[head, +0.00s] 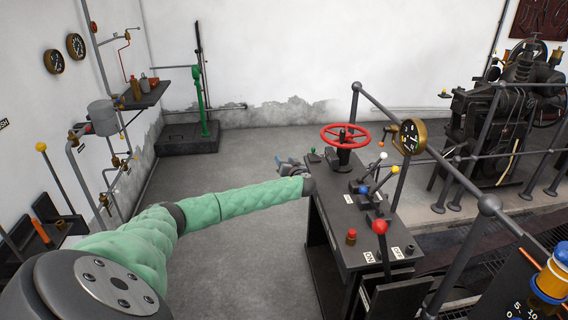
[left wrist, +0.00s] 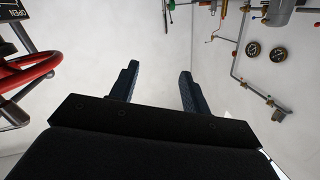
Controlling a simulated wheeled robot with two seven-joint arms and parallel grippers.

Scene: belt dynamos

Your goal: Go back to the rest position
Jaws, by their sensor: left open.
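My left arm, in a green sleeve, reaches across the head view from the lower left to the dark control console (head: 345,215). My left gripper (head: 284,163) is at the console's far left side, left of the red handwheel (head: 345,136). In the left wrist view the two fingers of the left gripper (left wrist: 158,88) stand wide apart with nothing between them. Part of the red wheel (left wrist: 30,76) shows at the left edge of that view, beside the gripper and apart from the fingers. My right gripper is in neither view.
The console carries a red-knobbed lever (head: 380,227) and several other levers. A railing (head: 440,160) and a gauge (head: 410,137) stand to its right, with a dark machine (head: 510,110) behind. Wall pipes and a small shelf (head: 148,94) are at left. The floor (head: 225,250) between is clear.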

